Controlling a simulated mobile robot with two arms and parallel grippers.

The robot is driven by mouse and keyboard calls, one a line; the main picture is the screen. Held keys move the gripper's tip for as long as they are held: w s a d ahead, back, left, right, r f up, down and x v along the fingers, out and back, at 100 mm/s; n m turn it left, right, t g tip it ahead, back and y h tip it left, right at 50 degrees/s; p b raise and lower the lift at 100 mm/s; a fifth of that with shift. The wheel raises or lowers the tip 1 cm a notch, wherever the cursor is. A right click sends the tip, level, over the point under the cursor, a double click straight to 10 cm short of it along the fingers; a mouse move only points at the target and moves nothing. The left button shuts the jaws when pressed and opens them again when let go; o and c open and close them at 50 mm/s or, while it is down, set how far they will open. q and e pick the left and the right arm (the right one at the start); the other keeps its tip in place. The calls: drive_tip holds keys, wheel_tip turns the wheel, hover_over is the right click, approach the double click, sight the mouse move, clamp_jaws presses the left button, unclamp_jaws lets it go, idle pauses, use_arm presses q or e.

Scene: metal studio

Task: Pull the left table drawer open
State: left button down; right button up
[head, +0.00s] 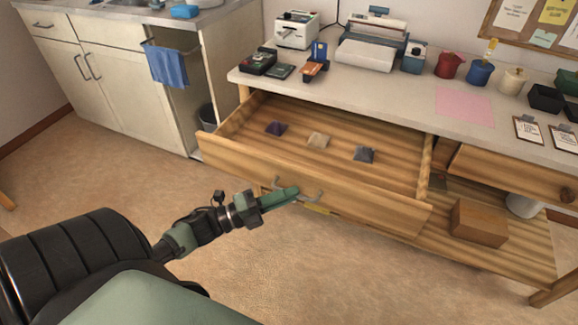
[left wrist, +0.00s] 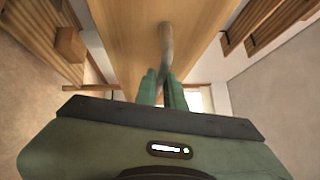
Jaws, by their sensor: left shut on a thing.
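The left table drawer (head: 345,195) is pulled well out from under the white-topped table in the head view. Its inside shows, with a purple, a tan and a grey small object on its floor. A metal bar handle (head: 313,199) is on its front. My left gripper (head: 294,192) is shut on that handle. In the left wrist view the fingers (left wrist: 163,88) close on the handle (left wrist: 167,45), in front of the wooden drawer front (left wrist: 135,35). My right gripper is not in view.
The table top (head: 400,90) bears a printer, card readers, cups and clipboards. A second drawer with a round knob (head: 567,195) is at the right. A cardboard box (head: 479,222) sits on the lower shelf. A cabinet (head: 120,80) stands at the left. The floor (head: 290,265) before the drawer is clear.

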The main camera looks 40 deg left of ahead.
use_arm(q)
drive_tip(key=c, duration=1.5)
unclamp_jaws()
drive_tip(key=v, duration=0.8)
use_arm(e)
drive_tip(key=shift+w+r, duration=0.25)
use_arm(q)
drive_tip(key=shift+f, duration=0.1)
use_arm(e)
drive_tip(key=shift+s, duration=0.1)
